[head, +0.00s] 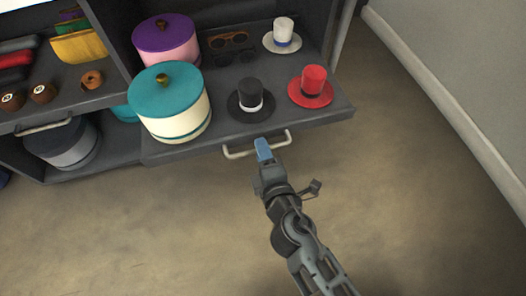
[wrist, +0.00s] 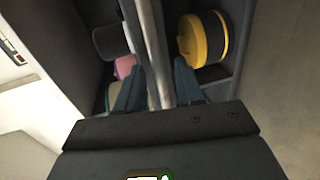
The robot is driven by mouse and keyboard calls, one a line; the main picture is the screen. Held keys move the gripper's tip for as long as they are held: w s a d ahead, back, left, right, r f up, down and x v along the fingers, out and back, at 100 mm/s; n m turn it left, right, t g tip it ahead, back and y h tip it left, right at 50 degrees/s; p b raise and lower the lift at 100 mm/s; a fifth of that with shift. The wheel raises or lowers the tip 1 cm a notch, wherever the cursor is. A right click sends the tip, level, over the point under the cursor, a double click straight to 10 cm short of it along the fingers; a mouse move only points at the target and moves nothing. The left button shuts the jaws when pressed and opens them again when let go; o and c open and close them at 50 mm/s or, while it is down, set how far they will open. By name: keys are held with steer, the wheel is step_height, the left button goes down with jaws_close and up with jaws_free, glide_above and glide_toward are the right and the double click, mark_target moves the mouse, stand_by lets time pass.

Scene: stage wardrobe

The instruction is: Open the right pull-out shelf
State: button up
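The right pull-out shelf (head: 205,142) sticks out from the cabinet, past the shelf on the left. Its pale bar handle (head: 240,153) is on the front edge. My gripper (head: 263,149) is at the middle of this handle, overlapping it in the head view. In the wrist view my gripper (wrist: 158,85) has its two fingers apart, one on each side of a pale bar. This bar looks like the handle or shelf front. Contact between fingers and handle cannot be made out.
On the shelf are a teal-lidded box (head: 172,112), a purple-lidded box (head: 166,42), a black hat (head: 250,101), a red hat (head: 312,88), a white hat (head: 283,36) and glasses (head: 228,40). A yellow box (wrist: 205,40) shows in the wrist view. A wall (head: 460,90) stands right; floor in front is clear.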

steer(key=v, duration=0.7)
steer(key=shift+s, duration=0.35)
steer(key=shift+d, duration=0.15)
stand_by(0.3)
